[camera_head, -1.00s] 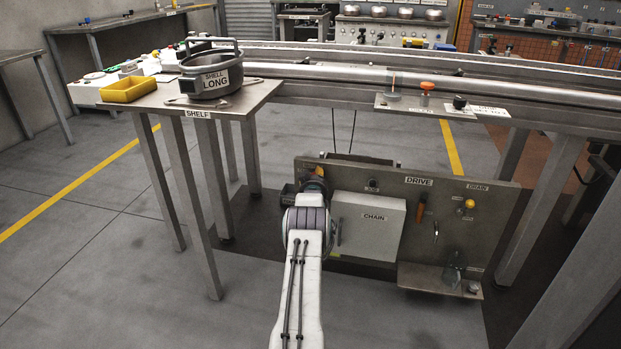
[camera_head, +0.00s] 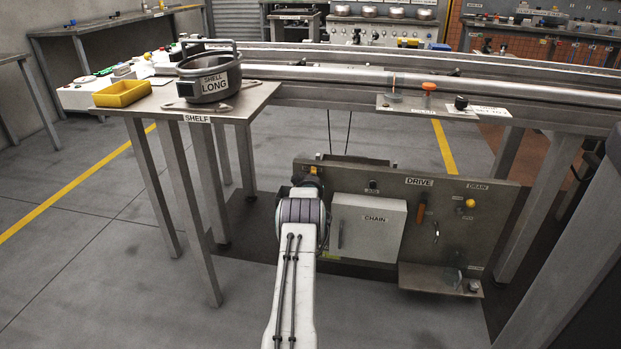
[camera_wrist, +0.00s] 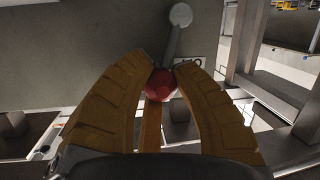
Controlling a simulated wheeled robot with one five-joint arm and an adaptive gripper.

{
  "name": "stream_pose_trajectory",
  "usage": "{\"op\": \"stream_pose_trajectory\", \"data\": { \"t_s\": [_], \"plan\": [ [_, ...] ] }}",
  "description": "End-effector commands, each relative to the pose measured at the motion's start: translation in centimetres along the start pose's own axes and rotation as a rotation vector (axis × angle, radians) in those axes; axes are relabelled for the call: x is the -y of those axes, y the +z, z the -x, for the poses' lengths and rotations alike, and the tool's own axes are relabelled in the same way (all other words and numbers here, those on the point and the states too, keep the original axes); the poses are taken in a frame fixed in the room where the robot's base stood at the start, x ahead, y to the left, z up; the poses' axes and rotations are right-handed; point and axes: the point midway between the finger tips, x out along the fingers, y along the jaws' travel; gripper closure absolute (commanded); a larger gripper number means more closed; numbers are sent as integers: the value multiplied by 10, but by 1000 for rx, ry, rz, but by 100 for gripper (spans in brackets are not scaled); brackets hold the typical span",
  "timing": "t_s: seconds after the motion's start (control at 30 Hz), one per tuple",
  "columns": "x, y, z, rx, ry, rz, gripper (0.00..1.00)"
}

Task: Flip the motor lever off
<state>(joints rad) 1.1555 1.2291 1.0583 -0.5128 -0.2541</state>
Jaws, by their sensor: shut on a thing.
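In the wrist view a grey lever (camera_wrist: 174,42) hangs down from a round pivot on a grey panel and ends in a red ball knob (camera_wrist: 158,84). My gripper (camera_wrist: 164,68) has its ribbed brown fingers on either side of the knob and is shut on it. The lever leans a little, with the knob lower and left of the pivot. In the head view my arm covers the lever and most of my gripper, at the left end of the panel marked DRIVE (camera_head: 450,200).
A CHAIN box (camera_head: 367,226) stands just right of my arm on the panel. Above is a bench with long rails (camera_head: 400,78). The shelf (camera_head: 160,100), with legs left of my arm, bears a SHELL LONG pot (camera_head: 210,78) and a yellow tray (camera_head: 122,93). Open floor lies at left.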

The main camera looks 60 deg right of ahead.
Motion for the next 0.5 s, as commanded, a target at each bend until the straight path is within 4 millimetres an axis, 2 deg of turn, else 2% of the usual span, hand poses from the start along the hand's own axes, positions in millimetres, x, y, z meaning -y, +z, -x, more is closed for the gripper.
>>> {"op": "stream_pose_trajectory", "data": {
  "t_s": [0.03, 0.07, 0.1, 0.37, 0.5],
  "plan": [
    [1, 1, 0, 3, -2, 1, 100],
    [1, 1, 0, 3, -2, 1, 75],
    [1, 1, 0, 3, -1, 0, 72],
    [0, 1, 0, 2, 0, -1, 48],
    [0, 1, 0, 1, 0, -1, 48]
  ]
}}
